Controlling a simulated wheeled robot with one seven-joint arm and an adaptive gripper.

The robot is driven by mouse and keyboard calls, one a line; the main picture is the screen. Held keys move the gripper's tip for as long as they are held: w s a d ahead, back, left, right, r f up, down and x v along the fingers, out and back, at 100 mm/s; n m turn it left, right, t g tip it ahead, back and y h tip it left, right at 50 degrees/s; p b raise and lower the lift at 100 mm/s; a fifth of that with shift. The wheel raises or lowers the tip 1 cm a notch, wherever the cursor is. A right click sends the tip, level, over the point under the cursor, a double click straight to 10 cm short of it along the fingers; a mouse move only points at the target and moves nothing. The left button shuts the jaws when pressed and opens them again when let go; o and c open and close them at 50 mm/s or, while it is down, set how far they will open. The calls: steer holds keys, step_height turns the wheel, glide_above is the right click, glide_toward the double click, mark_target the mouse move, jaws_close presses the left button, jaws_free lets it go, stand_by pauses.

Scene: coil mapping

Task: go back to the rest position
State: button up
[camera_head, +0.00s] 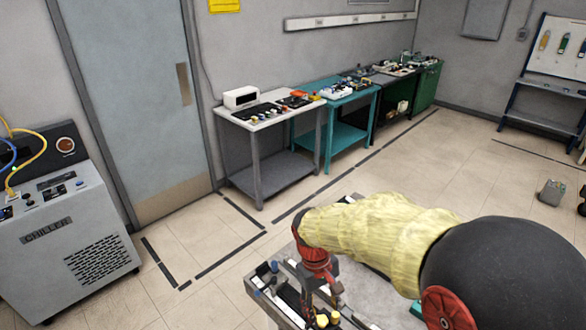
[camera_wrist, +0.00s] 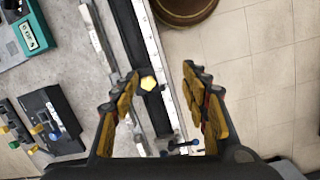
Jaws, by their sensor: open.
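My gripper (camera_wrist: 168,75) is open in the wrist view, its two yellow-padded fingers apart with nothing held between them. Below and between the fingers lie a dark rail (camera_wrist: 133,40) and the edge of a grey bench. A small yellow piece (camera_wrist: 149,83) shows near the left fingertip; I cannot tell its height relative to the finger. In the head view my arm, in a yellow sleeve, reaches over the bench at the bottom. The gripper (camera_head: 322,290) there hangs low over the bench and is partly hidden.
In the wrist view, black boxes (camera_wrist: 62,118) and a teal meter (camera_wrist: 28,35) sit left, and a brown round object (camera_wrist: 185,8) at the top. In the head view a chiller (camera_head: 65,235) stands left and worktables (camera_head: 262,118) line the wall. Open floor (camera_head: 215,225) lies between.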

steer(key=s+d+r+m+t+y+b, duration=0.1)
steer(key=s+d+r+m+t+b, duration=0.4)
steer(key=s+d+r, duration=0.6)
steer(key=shift+s+d+r+m+t+y, duration=0.25)
steer(key=shift+s+r+m+t, duration=0.25)
steer(key=shift+s+r+t, duration=1)
